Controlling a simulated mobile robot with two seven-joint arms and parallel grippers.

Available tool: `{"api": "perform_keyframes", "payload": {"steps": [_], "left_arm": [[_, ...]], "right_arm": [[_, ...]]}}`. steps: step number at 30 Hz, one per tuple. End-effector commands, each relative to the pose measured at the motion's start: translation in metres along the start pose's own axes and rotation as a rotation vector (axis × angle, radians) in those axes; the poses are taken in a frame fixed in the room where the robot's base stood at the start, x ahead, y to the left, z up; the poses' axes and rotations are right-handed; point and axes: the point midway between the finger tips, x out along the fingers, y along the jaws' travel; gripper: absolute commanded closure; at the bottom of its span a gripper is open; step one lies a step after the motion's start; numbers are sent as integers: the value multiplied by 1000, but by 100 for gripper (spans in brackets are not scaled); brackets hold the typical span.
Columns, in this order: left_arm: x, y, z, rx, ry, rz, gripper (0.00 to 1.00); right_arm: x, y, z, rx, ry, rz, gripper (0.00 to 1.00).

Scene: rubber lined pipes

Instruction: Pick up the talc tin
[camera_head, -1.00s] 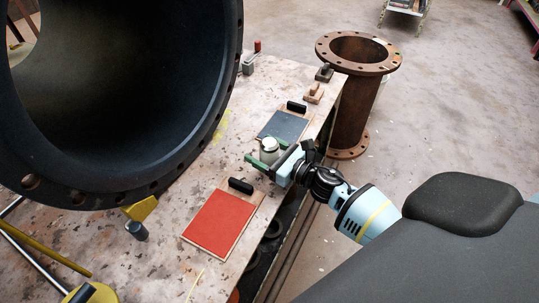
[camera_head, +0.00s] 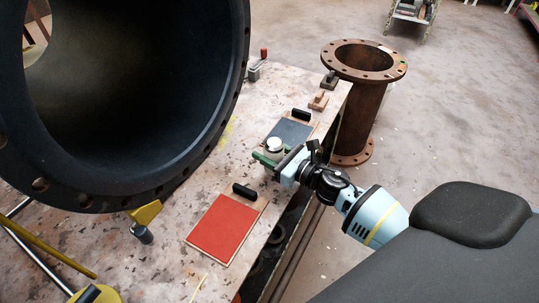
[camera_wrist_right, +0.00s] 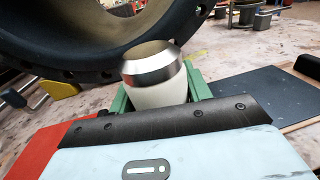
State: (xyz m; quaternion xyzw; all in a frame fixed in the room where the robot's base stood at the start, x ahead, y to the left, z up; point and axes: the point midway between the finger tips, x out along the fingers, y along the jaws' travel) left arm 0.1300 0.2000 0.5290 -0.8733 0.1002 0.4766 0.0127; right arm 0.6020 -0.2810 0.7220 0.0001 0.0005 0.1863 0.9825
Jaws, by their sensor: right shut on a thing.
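The talc tin is a pale, rounded container with a shiny metal top. In the head view the talc tin (camera_head: 274,146) is at the table's right side, between the red board and the dark board. My right gripper (camera_head: 268,158) has its green fingers around it, shut on it. In the right wrist view the tin (camera_wrist_right: 156,90) stands upright between the green fingers (camera_wrist_right: 160,98); its lower part is hidden behind my gripper's body. Whether its base touches the table cannot be told. My left gripper is not in view.
A red board (camera_head: 226,230) and a dark blue board (camera_head: 288,134), each with a black handle, lie on either side. The huge black lined pipe (camera_head: 200,130) looms at the left. A rusty flanged pipe (camera_head: 362,115) stands beyond the table's right edge.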

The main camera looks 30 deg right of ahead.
Motion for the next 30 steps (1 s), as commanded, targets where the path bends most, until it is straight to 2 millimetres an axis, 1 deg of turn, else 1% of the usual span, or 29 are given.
{"api": "perform_keyframes", "payload": {"steps": [1, 4, 15, 21, 25, 30], "left_arm": [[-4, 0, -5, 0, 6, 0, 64], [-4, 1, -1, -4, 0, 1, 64], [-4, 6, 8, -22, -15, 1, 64], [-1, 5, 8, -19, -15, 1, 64], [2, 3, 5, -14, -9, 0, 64], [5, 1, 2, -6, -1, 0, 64]], "right_arm": [[0, -1, 15, -8, -5, 2, 80], [-18, 6, 11, 0, 0, 1, 80], [-86, 28, 16, 1, 1, 0, 80], [-117, 39, 19, 2, 0, 0, 80], [-133, 44, 21, 2, 0, 0, 80], [-146, 48, 23, 0, -2, -1, 80]]}}
